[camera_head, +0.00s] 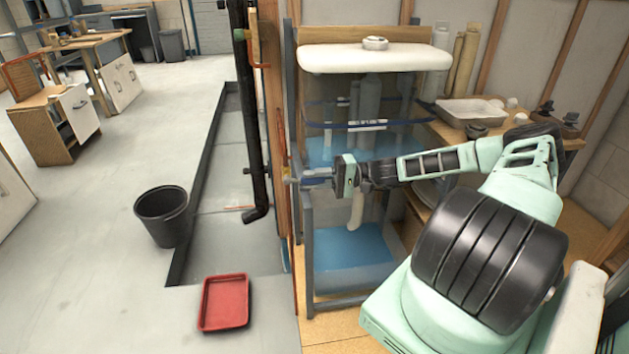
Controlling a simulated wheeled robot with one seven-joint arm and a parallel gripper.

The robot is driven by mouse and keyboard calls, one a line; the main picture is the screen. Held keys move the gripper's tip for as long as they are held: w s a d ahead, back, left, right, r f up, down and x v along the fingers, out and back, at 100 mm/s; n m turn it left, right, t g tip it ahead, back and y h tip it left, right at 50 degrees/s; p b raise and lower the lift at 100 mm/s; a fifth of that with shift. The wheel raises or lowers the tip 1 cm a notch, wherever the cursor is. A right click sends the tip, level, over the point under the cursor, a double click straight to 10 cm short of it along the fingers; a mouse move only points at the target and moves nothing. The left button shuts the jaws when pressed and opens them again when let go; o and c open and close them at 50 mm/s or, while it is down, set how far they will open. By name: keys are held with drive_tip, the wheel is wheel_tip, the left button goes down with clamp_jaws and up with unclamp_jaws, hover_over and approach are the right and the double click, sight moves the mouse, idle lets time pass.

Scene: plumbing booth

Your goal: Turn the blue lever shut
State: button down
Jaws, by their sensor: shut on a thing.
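My arm reaches in from the right, and my gripper (318,176) points left at the front left post of the clear tank's frame. Its jaws are shut on the blue lever (316,183), of which only a small blue part shows between and below the fingers. A small brass-coloured fitting (291,179) shows just left of the fingertips, beside the wooden post. The lever's exact angle is too small and too covered to tell.
The clear tank (350,245) with blue water and a white lid (374,58) stands behind my gripper. A black pipe (254,120) runs down to its left. A black bucket (165,213) and red tray (225,301) are on the floor. Open floor lies left.

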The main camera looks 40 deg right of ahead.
idle(0.4)
drive_tip(key=c, duration=1.2)
unclamp_jaws()
drive_tip(key=shift+c, duration=0.2)
drive_tip(key=v, duration=1.2)
drive_tip(key=shift+f, duration=0.2)
drive_tip(key=shift+s, duration=0.1)
